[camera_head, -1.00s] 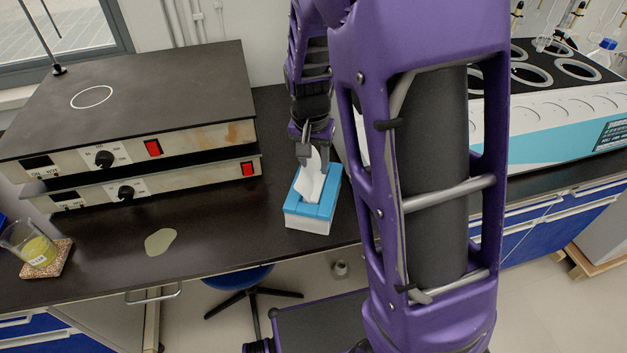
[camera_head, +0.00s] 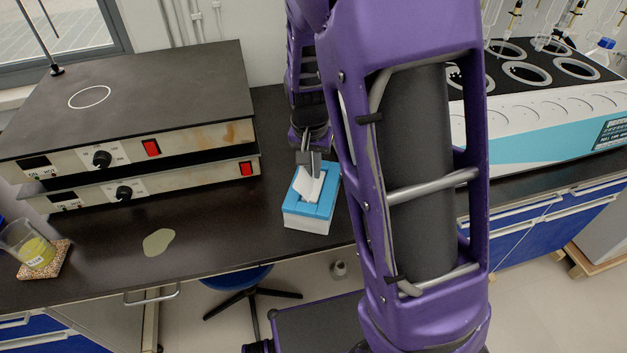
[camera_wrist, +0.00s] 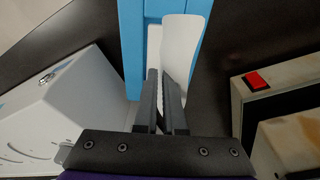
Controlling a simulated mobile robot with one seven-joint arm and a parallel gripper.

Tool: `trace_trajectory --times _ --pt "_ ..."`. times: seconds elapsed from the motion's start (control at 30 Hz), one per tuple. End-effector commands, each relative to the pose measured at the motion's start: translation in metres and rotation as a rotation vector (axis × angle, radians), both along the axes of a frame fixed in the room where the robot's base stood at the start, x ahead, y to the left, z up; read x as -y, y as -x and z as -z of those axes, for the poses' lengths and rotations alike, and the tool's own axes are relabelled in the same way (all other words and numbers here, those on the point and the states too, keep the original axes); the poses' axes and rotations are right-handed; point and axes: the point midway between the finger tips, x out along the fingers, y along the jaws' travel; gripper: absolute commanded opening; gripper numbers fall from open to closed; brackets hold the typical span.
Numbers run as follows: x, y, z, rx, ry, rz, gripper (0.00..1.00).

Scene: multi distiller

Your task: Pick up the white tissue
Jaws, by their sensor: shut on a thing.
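The white tissue (camera_head: 308,187) sticks up from the slot of a blue-topped, white-sided tissue box (camera_head: 292,220) on the dark bench. My gripper (camera_head: 308,168) is right above the box, with its fingers shut on the upper part of the tissue. In the wrist view the fingers (camera_wrist: 164,78) are close together on the tissue (camera_wrist: 184,45), with the blue box top (camera_wrist: 132,40) behind it. The tissue's lower end is still at the box slot.
Two stacked hot plates (camera_head: 130,95) stand left of the box. A beaker of yellow liquid (camera_head: 32,248) sits on a cork pad near a pale spill (camera_head: 158,242). A white and blue multi-position heater (camera_head: 545,120) stands to the right. The box is close to the bench's front edge.

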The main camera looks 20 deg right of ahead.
Motion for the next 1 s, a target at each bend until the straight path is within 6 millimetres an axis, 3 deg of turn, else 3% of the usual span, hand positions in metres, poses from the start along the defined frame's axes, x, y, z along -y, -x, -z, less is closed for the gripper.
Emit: trace_trajectory --times 0.23,0.6,0.83,1.0 --pt "0.0 -0.001 -0.01 0.003 -0.001 0.0 0.0" --pt "0.0 -0.001 -0.081 0.005 -0.002 -0.001 0.0" --pt "0.0 -0.001 -0.113 0.002 0.0 0.001 0.0" --pt "0.0 0.0 -0.126 0.0 0.0 0.001 0.0"
